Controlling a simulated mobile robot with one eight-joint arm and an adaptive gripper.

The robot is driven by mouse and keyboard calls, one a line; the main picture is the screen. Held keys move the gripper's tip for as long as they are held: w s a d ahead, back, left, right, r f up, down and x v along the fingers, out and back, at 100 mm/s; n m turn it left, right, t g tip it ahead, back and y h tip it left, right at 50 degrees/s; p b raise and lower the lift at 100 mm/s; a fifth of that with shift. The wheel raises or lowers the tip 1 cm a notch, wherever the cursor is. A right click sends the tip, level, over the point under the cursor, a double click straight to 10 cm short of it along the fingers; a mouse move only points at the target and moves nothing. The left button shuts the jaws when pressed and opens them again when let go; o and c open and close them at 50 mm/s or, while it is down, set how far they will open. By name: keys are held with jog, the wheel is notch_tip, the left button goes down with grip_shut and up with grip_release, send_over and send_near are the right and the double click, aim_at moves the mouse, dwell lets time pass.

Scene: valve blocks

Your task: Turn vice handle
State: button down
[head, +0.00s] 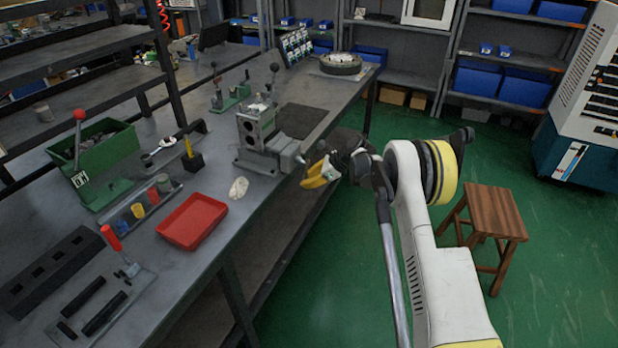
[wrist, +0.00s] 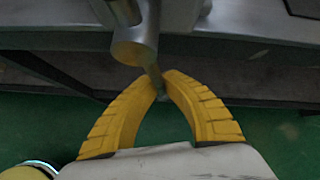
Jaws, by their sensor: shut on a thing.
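The vice (head: 283,152) is grey metal and sits at the right edge of the workbench, with a valve block (head: 256,125) standing by its jaws. In the wrist view the round vice screw end (wrist: 135,45) points toward me, with the thin vice handle (wrist: 155,78) passing through it. My gripper (wrist: 162,80) has yellow fingers whose tips are closed around the handle's lower part. In the head view my gripper (head: 320,172) is just right of the vice, past the bench edge, and the handle is too small to make out there.
The workbench (head: 240,190) carries a red tray (head: 193,221), a green bin (head: 105,150) and several hand tools at left. A wooden stool (head: 490,222) stands on the green floor at right. The floor beside the bench's right edge is open.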

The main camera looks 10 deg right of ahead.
jog(key=shift+s+a+f+m+g, duration=0.1)
jog(key=shift+s+a+m+g, duration=0.2)
jog(key=shift+s+a+g, duration=0.15)
jog(key=c, duration=1.5)
grip_release()
jog(key=v, duration=1.2)
jog(key=shift+d+f, duration=0.15)
jog(key=shift+d, duration=0.1)
